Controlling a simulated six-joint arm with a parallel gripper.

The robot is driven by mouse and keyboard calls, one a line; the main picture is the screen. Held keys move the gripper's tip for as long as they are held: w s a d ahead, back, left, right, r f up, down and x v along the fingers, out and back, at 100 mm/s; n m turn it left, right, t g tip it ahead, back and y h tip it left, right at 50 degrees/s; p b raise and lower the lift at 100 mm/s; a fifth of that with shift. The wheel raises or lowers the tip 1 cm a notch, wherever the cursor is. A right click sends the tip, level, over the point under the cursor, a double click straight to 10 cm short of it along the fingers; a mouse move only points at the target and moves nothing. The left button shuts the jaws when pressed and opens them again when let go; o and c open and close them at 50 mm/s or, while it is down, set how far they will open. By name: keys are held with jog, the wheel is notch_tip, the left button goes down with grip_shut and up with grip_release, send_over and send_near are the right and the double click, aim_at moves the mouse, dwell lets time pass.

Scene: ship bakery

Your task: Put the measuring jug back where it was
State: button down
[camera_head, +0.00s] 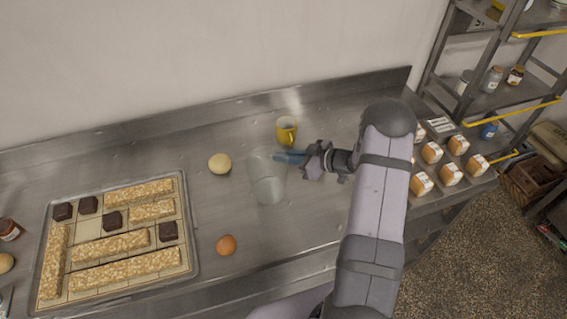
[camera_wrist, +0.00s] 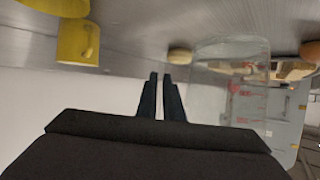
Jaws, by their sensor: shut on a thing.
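The clear measuring jug (camera_head: 267,184) is near the middle of the steel worktop in the head view. In the wrist view the jug (camera_wrist: 235,75), with red markings on its side, fills the space right of the fingers. My gripper (camera_head: 287,157) comes from the right, its bluish fingers at the jug's upper right side. In the wrist view the fingers of my gripper (camera_wrist: 160,85) are nearly together, shut on the jug. The exact part gripped is hard to make out. I cannot tell whether the jug's base touches the worktop.
A yellow mug (camera_head: 287,132) stands behind the jug. A pale dough ball (camera_head: 220,163) is at its left and a brown egg (camera_head: 226,245) in front. A tray (camera_head: 190,225) of bars and dark squares lies left.

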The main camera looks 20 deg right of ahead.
jog(key=shift+f+p, duration=0.45)
jog(key=shift+f, duration=1.35)
jog(key=shift+f, duration=0.2)
jog(key=c, duration=1.9)
grip_release()
jog(key=shift+r, duration=0.15)
